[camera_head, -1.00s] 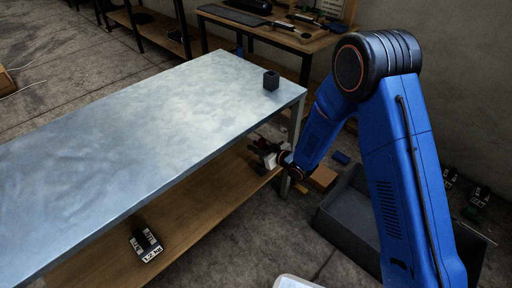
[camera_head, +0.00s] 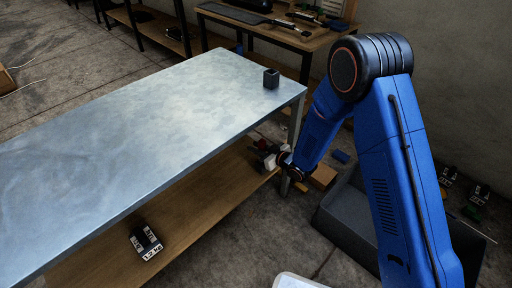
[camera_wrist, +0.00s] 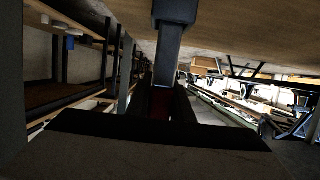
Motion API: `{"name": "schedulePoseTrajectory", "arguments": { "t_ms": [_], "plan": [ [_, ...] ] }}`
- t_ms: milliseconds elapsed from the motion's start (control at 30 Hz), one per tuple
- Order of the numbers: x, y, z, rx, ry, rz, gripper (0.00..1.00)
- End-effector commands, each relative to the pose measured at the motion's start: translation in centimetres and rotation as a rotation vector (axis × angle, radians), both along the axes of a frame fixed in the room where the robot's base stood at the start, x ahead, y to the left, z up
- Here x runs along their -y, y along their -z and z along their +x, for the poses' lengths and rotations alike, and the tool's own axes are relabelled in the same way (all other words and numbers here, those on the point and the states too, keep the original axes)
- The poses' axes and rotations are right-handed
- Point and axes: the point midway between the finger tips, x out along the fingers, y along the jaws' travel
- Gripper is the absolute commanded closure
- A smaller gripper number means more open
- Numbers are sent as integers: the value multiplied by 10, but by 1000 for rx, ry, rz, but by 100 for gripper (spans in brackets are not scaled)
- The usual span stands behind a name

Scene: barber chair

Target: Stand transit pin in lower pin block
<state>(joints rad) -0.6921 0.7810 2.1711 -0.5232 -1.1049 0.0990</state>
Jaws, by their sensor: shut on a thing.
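My gripper (camera_head: 267,153) is low beside the metal table's right front edge, near the wooden lower shelf. It looks shut on a small red thing, perhaps the transit pin, of which the red part (camera_wrist: 160,105) shows between the dark fingers in the wrist view. A grey bar (camera_wrist: 168,55) rises from there to a dark block-like end; I cannot tell if it belongs to the held thing. A small dark square block (camera_head: 271,79) with an opening on top stands upright on the table's far right corner. A black block with white labels (camera_head: 146,243) lies on the shelf; which is the lower pin block is unclear.
The metal table top (camera_head: 130,130) is otherwise bare. The wooden shelf (camera_head: 195,210) runs beneath it. A dark grey bin (camera_head: 345,220) stands on the floor at right, beside my arm. A workbench (camera_head: 275,35) with tools stands behind.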

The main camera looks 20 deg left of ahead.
Motion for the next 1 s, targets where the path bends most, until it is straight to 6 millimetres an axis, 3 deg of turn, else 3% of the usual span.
{"name": "schedulePoseTrajectory", "arguments": {
  "t_ms": [1000],
  "plan": [
    [0,21,0,0,0,0,100]
  ]
}}
